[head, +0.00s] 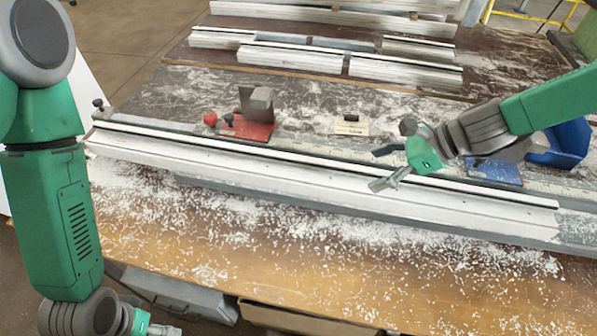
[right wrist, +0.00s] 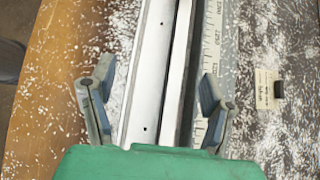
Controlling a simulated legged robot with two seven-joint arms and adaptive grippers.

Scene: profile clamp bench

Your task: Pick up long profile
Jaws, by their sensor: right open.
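The long profile (head: 300,178) is a white, grooved bar lying lengthwise along the clamp bench, from the left end to the right edge area. My right gripper (head: 378,168) is over its right half. In the right wrist view the open fingers (right wrist: 155,105) stand on either side of the long profile (right wrist: 149,60), with nothing between them that looks gripped. I cannot tell how high the fingers are above it. My left gripper (head: 155,328) shows only partly at the bottom left, low in front of the bench edge; its jaw state is unclear.
A red clamp (head: 246,128) and a blue clamp (head: 495,171) stand behind the profile. A ruler strip (right wrist: 212,45) runs along the bar. Shorter white profiles (head: 290,58) lie at the back. White chips cover the wooden table (head: 300,275).

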